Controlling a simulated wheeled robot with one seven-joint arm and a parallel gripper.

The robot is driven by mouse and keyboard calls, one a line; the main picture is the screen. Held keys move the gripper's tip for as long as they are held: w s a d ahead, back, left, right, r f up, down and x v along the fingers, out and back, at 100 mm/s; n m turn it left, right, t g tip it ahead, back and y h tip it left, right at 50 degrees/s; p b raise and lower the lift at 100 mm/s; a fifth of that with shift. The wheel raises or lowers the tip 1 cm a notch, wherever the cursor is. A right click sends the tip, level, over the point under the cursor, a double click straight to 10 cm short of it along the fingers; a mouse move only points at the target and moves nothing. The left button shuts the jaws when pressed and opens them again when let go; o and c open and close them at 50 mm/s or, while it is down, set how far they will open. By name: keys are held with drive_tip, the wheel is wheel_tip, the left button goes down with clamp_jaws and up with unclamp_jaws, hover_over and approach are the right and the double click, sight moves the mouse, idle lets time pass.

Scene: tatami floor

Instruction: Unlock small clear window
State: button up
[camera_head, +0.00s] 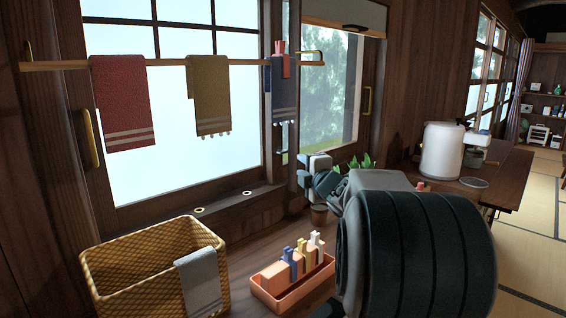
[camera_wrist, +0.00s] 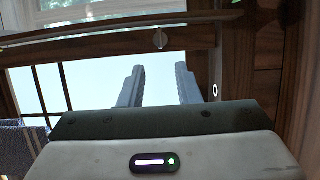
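The small clear window (camera_head: 325,95), with trees showing through its glass, is right of the large pale window in the head view. My gripper (camera_head: 304,170) is in front of its lower left part, with the fingers apart. In the wrist view my gripper (camera_wrist: 158,82) has two grey fingers spread with nothing between them. A small pale latch-like knob (camera_wrist: 160,40) sits on a wooden frame bar beyond and above the fingertips, apart from them. Whether it is locked I cannot tell. My arm hides part of the area below the window.
A rod (camera_head: 170,62) with hanging towels crosses the large window. A potted plant (camera_head: 319,214) is close to my gripper. A white canister (camera_head: 441,150) stands on the right counter.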

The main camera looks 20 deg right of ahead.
sight(284, 153)
drive_tip(key=w, duration=1.3)
drive_tip(key=shift+w+d, duration=0.1)
drive_tip(key=shift+d, duration=0.15)
clamp_jaws()
